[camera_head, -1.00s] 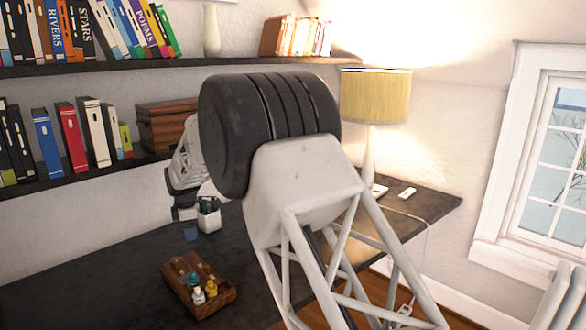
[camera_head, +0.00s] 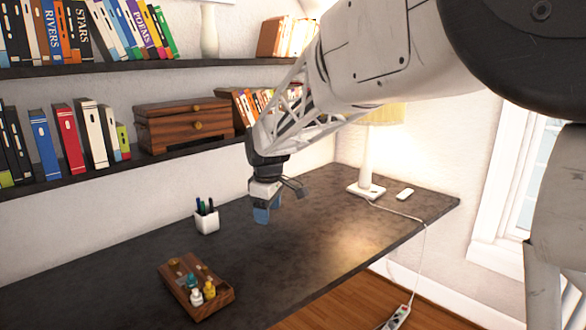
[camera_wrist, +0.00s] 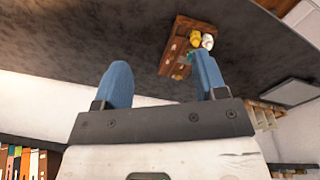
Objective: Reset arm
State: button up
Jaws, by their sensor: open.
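My gripper (camera_head: 277,205) hangs in the air above the dark desk (camera_head: 330,235), right of the white pen cup (camera_head: 207,219) and behind the wooden tray in the head view. In the wrist view its two blue fingers (camera_wrist: 160,85) are spread apart with nothing between them. The arm reaches in from the upper right.
The wooden tray (camera_head: 222,303) holds several small bottles and also shows in the wrist view (camera_wrist: 181,28). A lamp (camera_head: 366,165) and a small white object (camera_head: 405,194) stand at the desk's right. Bookshelves (camera_head: 110,163) line the wall. The desk's middle is clear.

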jog(key=s+d+r+m, duration=0.3)
jog(key=s+d+m, duration=0.4)
jog(key=s+d, duration=1)
jog(key=s+d+f+m, duration=0.2)
jog(key=s, duration=0.5)
jog(key=s+d+f+m+t, duration=0.1)
jog(key=s+d+m, duration=0.1)
jog(key=s, duration=0.5)
jog(key=s+d+f+m, duration=0.2)
jog(key=s+d+m, duration=0.1)
jog(key=s, duration=0.4)
jog(key=shift+s+d+f, duration=0.25)
jog(key=shift+d+f, duration=0.1)
jog(key=shift+d, duration=0.2)
